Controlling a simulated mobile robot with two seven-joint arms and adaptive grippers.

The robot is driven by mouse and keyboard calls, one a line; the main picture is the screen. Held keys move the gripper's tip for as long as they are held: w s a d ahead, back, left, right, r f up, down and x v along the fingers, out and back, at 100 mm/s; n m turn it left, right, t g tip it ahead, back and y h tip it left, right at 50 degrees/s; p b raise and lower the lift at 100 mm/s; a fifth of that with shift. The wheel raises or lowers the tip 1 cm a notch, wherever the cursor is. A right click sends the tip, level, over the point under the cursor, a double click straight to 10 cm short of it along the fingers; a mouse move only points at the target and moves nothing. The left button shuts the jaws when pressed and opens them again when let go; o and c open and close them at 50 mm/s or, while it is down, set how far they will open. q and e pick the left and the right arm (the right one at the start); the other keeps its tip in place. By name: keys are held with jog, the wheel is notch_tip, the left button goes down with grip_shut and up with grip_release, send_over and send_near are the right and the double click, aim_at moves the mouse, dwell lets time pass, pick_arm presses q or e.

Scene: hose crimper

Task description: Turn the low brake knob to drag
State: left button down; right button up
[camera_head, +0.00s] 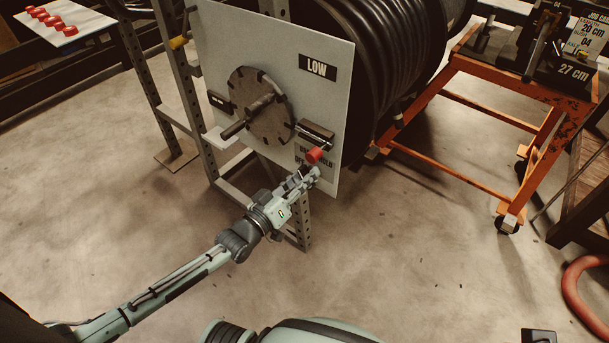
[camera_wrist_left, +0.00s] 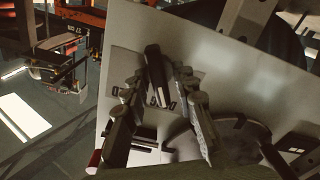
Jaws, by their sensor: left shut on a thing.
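The pale upright panel (camera_head: 215,60) with the LOW sign (camera_head: 317,67) faces me in the head view. My left gripper (camera_head: 309,176) is at its lower right part. In the left wrist view its two fingers (camera_wrist_left: 160,78) stand on either side of a dark bar-shaped knob (camera_wrist_left: 154,64), shut on it. Behind the knob is a pale label (camera_wrist_left: 126,92) with lettering, partly covered. In the head view the gripper hides the knob, and the label's words are partly hidden. The knob's exact setting cannot be told. My right gripper is out of view.
A red ball end (camera_head: 315,155) sits just above my left gripper, below a black bar (camera_head: 316,131). A dark disc with a shaft (camera_head: 260,106) projects to the left. An orange cart (camera_head: 485,66) stands at right. Open floor lies in front.

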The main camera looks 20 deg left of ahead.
pick_arm(q)
jog(key=c, duration=1.5)
grip_release()
jog(key=shift+c, duration=0.2)
jog(key=v, duration=1.2)
